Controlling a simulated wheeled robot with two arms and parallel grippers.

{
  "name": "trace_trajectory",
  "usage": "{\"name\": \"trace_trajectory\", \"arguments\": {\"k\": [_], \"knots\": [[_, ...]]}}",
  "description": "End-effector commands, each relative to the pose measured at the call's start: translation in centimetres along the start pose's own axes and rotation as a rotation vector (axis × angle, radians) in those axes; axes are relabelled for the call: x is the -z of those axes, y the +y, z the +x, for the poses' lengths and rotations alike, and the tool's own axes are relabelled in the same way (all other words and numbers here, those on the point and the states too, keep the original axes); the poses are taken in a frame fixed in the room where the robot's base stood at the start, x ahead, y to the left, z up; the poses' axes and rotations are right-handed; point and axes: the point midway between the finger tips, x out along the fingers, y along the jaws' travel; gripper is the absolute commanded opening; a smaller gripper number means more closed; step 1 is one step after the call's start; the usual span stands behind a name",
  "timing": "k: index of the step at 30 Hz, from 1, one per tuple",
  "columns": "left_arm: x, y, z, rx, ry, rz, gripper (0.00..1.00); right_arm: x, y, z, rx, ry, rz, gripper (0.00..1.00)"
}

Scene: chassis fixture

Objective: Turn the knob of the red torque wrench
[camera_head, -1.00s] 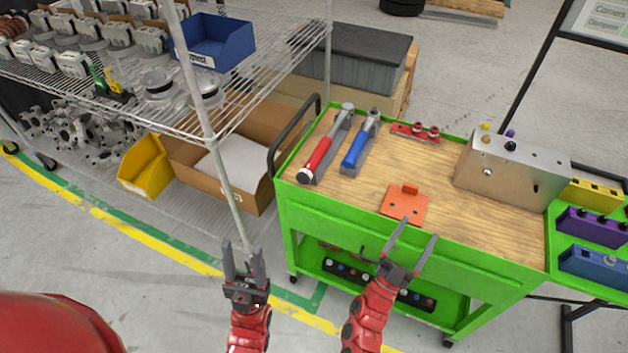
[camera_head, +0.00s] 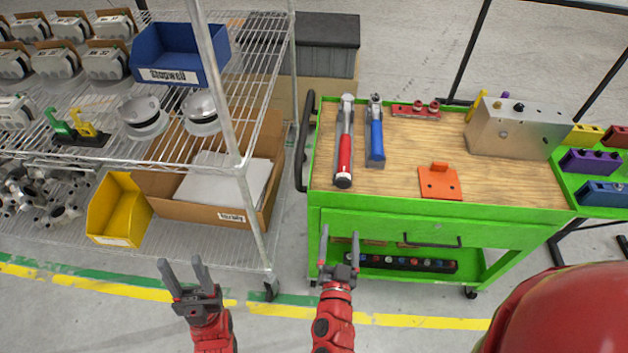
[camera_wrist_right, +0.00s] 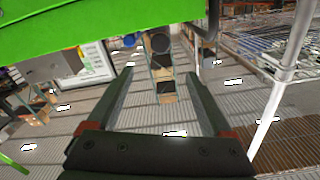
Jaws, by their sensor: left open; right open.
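The red torque wrench (camera_head: 345,152) lies in a grey holder on the wooden top of the green cart (camera_head: 420,207), at its left end. Its dark-tipped handle end faces the cart's front edge. A blue torque wrench (camera_head: 376,138) lies just to its right. My right gripper (camera_head: 340,250) is open and empty, in front of the cart and below its top. It also shows in the right wrist view (camera_wrist_right: 160,90), with nothing between its fingers. My left gripper (camera_head: 183,272) is open and empty, further left, in front of the wire shelf.
An orange plate (camera_head: 440,184), a red holder (camera_head: 415,111) and a metal box (camera_head: 517,130) sit on the cart top. The wire shelf (camera_head: 150,160) with bins stands left of the cart; its post (camera_head: 250,215) is close to my grippers. The cart's black handle (camera_head: 304,140) sticks out left.

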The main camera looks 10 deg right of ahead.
Motion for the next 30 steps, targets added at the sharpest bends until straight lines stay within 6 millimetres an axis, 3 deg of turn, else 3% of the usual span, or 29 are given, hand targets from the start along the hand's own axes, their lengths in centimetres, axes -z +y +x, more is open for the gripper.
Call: {"name": "trace_trajectory", "arguments": {"k": [4, 8, 21, 30], "knots": [[0.0, 0.0, 0.1, 0.000, 0.000, 0.000, 0.50, -0.1, 0.1, 0.3, 0.002, -0.017, 0.001, 0.84], [0.1, 0.0, 0.4, 0.000, 0.000, 0.000, 0.50, 0.1, 0.1, 2.2, 0.000, -0.012, 0.001, 0.84], [0.5, -0.1, 2.7, 0.000, 0.000, 0.000, 0.50, 0.1, 0.1, 12.2, 0.002, -0.014, -0.001, 0.84], [0.6, -0.2, 3.5, 0.000, 0.000, 0.000, 0.50, -0.2, 0.0, 16.5, 0.004, -0.015, -0.001, 0.84]]}}
